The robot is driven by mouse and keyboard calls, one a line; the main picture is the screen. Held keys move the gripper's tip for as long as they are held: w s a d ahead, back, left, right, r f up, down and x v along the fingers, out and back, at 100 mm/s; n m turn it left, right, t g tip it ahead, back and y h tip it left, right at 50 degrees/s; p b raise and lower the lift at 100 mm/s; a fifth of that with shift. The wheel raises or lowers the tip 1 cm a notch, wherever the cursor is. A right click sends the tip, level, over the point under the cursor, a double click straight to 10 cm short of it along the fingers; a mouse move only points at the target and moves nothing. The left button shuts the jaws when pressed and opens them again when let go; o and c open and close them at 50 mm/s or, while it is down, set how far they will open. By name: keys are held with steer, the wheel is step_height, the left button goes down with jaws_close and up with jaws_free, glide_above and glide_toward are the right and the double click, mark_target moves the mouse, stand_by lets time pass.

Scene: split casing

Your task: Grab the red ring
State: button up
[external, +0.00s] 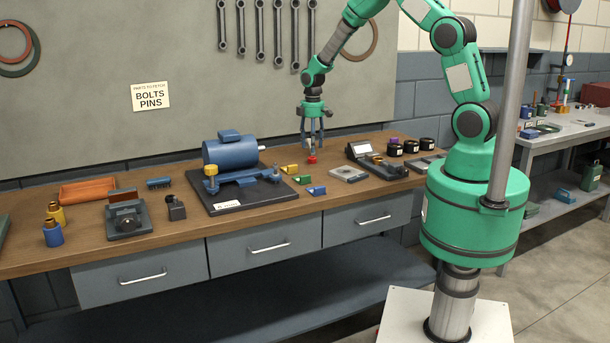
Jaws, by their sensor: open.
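A small red object (311,160), which looks like the red ring, sits on the wooden workbench, right of the blue motor. It is too small to make out its hole. My gripper (312,148) points straight down just above it, with its fingers apart. A small grey and dark shape shows between the fingers, and I cannot tell what it is. I cannot tell whether the fingertips touch the red object. A larger reddish ring (27,36) hangs on the wall at the far left, overlapping a dark green one.
The blue motor (232,152) on its black plate stands left of my gripper. A flat grey plate (348,174) and a device with a screen (364,150) stand to the right. Wrenches hang behind.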

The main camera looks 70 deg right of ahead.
mark_target(312, 160)
stand_by(0.3)
steer(key=shift+f+b, duration=0.45)
steer(key=shift+f, duration=2.2)
steer(key=shift+c, duration=0.3)
steer(key=c, duration=1)
